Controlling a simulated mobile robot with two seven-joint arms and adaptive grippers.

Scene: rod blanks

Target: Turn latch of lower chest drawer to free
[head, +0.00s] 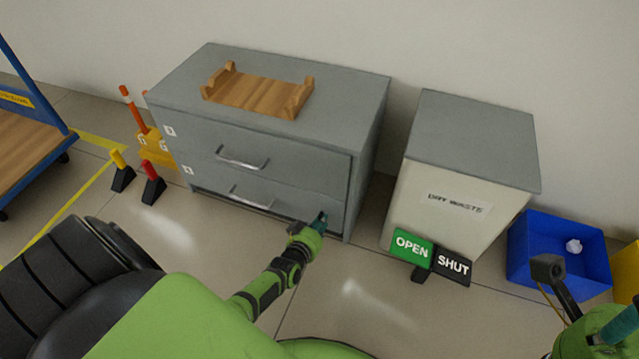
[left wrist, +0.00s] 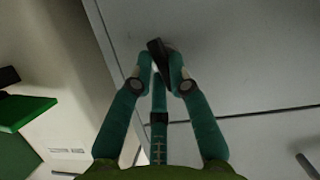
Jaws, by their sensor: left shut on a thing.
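The grey chest (head: 365,125) has two drawers with bar handles. The lower drawer (head: 215,187) has its handle (head: 252,198) near the middle. My left gripper (head: 320,222) is at the right end of the lower drawer's front. In the left wrist view its teal fingers (left wrist: 162,80) are shut on a dark latch (left wrist: 156,47). The latch stands slightly tilted in that view, its lower part hidden between the fingertips. In the head view the latch is hidden by the gripper. My right gripper (head: 622,325) shows only partly at the lower right edge, and its jaws are unclear.
A wooden cradle (head: 258,94) sits on the chest. Right of it stand a pale cabinet (head: 445,205), an OPEN/SHUT sign (head: 432,257) and a blue bin (head: 555,235) with a white crumpled thing. Left are coloured posts (head: 152,180) and a blue cart (head: 45,100).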

